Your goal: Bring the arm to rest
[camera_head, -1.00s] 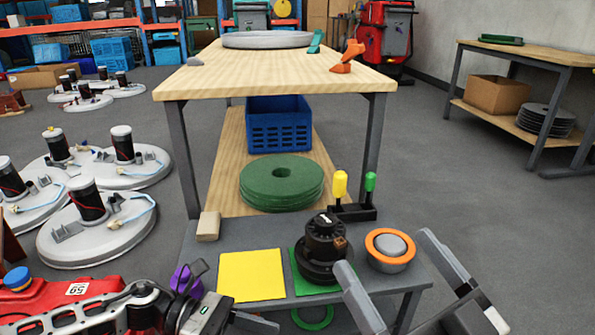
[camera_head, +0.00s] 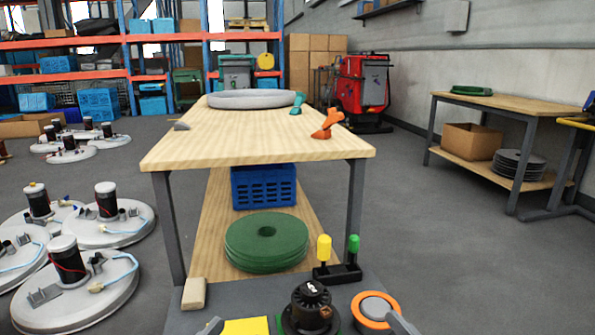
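Only a grey tip of my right gripper (camera_head: 402,323) shows at the bottom edge, in front of the orange-ringed disc. Only a small grey tip of my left gripper (camera_head: 212,327) shows at the bottom edge, left of the yellow square. The rest of both arms is out of frame, so I cannot see how far apart the fingers are or whether they hold anything. A black motor (camera_head: 309,305) stands upright on the grey low table (camera_head: 250,300) between the two tips. A yellow square (camera_head: 246,327) lies left of it, and an orange-ringed disc (camera_head: 372,305) lies right of it.
A wooden workbench (camera_head: 260,140) stands ahead, with a blue crate (camera_head: 263,187) and green pads (camera_head: 266,240) on its lower shelf. A black stand (camera_head: 337,274) with yellow and green handles is at the low table's back. Open floor lies to the right.

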